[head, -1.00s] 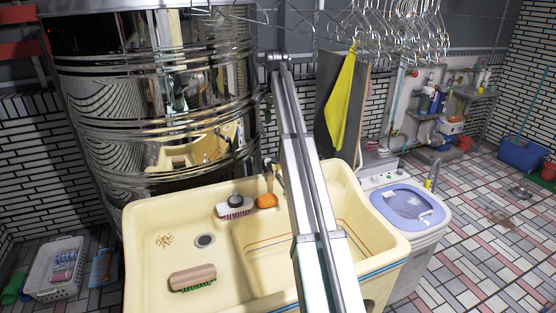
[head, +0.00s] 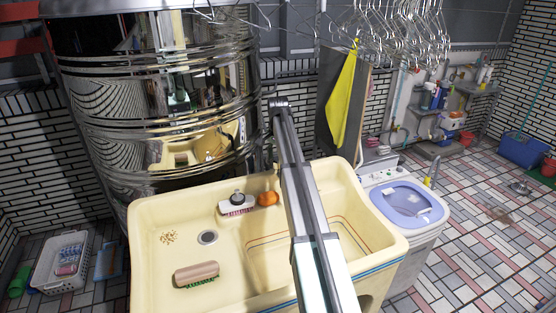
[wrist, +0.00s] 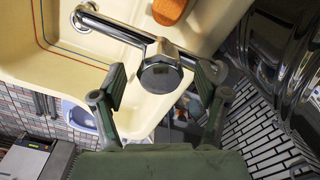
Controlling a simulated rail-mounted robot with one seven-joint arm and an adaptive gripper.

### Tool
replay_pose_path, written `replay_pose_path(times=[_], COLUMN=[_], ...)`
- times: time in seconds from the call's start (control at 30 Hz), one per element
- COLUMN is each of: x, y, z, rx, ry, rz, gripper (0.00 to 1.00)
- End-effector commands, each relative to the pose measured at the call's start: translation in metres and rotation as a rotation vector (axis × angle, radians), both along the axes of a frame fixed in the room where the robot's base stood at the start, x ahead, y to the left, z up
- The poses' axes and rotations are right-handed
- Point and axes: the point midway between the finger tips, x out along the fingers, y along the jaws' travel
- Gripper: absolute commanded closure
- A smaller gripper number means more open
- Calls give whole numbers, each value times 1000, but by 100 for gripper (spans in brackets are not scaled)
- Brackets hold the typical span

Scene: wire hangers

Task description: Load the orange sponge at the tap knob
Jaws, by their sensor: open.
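The orange sponge (head: 268,198) lies on the back ledge of the cream sink (head: 150,275), beside a white brush. It also shows at the top edge of the wrist view (wrist: 168,11), partly cut off. The metal tap has a faceted knob (wrist: 160,72) and a chrome pipe (wrist: 112,30) running up-left in the wrist view. My gripper (wrist: 161,76) is open and empty. Its two fingers appear on either side of the knob; whether they touch it I cannot tell. In the head view my arm hides the gripper and most of the tap.
A shiny steel tank (head: 160,110) rises behind the sink. A washing machine (head: 408,205) stands to the right. Wire hangers (head: 395,35) hang above.

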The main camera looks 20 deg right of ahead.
Motion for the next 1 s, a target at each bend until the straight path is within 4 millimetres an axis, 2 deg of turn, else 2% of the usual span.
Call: replay_pose_path(times=[0.2,0.47,0.53,0.63,0.67,0.87,1.0], x=[0,0,0,0,0,0,0], y=[0,0,0,0,0,0,0], z=[-13,-14,-14,-14,-14,-14,-15], rx=[0,0,0,0,0,0,0], ry=[0,0,0,0,0,1,1], rz=[0,0,0,0,0,12,103], gripper=[26,26,43,79,86,86,86])
